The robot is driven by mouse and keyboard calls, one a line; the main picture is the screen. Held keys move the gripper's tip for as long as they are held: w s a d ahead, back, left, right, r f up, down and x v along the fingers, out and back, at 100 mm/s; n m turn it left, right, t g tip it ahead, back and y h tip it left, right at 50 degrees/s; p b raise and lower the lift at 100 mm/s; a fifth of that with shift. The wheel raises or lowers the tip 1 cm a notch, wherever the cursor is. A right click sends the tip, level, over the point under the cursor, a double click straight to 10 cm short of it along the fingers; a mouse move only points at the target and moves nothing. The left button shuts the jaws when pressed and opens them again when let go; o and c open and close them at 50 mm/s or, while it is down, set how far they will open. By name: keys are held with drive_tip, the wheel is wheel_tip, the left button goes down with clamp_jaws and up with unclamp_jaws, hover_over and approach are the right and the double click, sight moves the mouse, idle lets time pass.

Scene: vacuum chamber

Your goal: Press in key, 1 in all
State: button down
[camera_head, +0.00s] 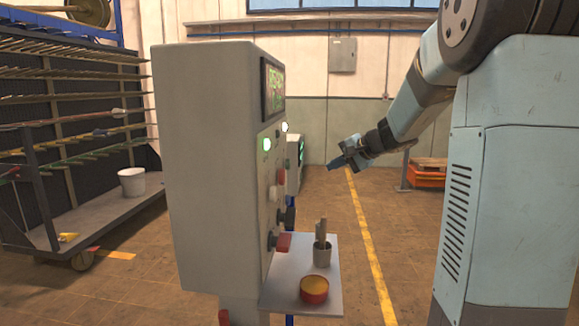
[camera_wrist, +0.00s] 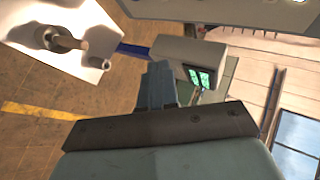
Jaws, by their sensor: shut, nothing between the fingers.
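The grey control cabinet (camera_head: 208,170) stands left of centre, its control face turned right and seen at a steep angle. That face carries a red button (camera_head: 280,177), a white button (camera_head: 272,193), a black knob (camera_head: 287,216) and a red handle (camera_head: 283,242). I cannot tell which small part is the key. My gripper (camera_head: 334,164) is shut and empty, in free air to the right of the face and apart from it. In the wrist view my shut fingers (camera_wrist: 158,82) point up the picture, with the cabinet's edge (camera_wrist: 230,10) at the top.
A shelf (camera_head: 290,284) below the panel holds a cup (camera_head: 322,253) with sticks and a red-rimmed yellow tin (camera_head: 314,290). A smaller box with a green screen (camera_wrist: 200,77) stands behind. A rack (camera_head: 75,130) is at left.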

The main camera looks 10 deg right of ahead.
sight(288, 164)
drive_tip(key=w+a, duration=0.2)
drive_tip(key=a, duration=0.6)
drive_tip(key=shift+w+a, duration=0.2)
drive_tip(key=shift+w, duration=0.15)
idle(1.9)
drive_tip(key=shift+a+r, duration=0.1)
drive_tip(key=shift+a, duration=0.3)
